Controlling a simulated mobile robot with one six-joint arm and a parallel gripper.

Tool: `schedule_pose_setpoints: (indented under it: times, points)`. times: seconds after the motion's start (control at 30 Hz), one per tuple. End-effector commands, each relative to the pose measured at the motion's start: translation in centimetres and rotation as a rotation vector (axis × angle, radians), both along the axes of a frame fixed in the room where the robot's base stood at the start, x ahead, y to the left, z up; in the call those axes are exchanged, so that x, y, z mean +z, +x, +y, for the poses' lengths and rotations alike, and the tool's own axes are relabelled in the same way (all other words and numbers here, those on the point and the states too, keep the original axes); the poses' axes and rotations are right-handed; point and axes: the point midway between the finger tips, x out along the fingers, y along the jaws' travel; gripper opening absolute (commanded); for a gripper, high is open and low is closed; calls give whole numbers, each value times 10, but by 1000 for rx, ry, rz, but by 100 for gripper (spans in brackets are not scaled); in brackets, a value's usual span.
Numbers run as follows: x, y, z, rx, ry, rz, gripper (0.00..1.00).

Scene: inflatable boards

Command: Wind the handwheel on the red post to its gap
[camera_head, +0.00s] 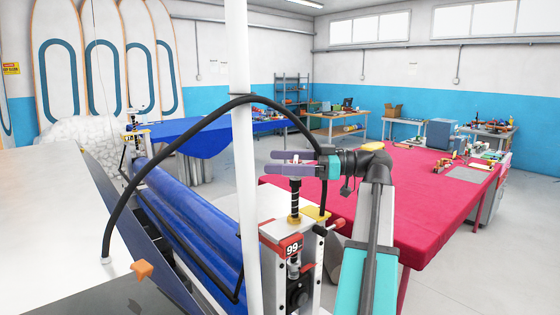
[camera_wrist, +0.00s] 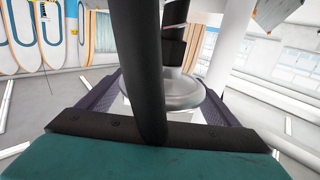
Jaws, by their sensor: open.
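The red post (camera_head: 291,247), with a red plate marked 99, stands at the front right end of the blue rollers. A threaded spindle with a black sleeve (camera_head: 295,205) rises from its top. My gripper (camera_head: 270,162) is open over the spindle's top, its two purple fingers pointing left. In the wrist view, the round silver handwheel (camera_wrist: 182,93) lies between the fingers, near their tips. A black hose crosses in front and hides part of it. I cannot tell whether the fingers touch the wheel. The gap mark is not clear in either view.
A black hose (camera_head: 135,165) arches over the blue rollers (camera_head: 187,215) to my wrist. A white pole (camera_head: 243,110) stands just left of my gripper. A red-covered table (camera_head: 415,195) lies to the right. A second post (camera_head: 130,137) with a yellow plate stands at the rollers' far end.

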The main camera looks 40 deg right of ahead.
Motion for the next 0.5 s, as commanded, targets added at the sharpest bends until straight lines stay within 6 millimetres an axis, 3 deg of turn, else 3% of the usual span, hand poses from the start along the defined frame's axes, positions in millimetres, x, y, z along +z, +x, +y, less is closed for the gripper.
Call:
schedule_pose_setpoints:
  times: [0.13,0.4,0.5]
  points:
    - [0,0,0,0,0,0,84]
    - [0,0,0,1,0,0,43]
    - [0,0,0,0,0,0,43]
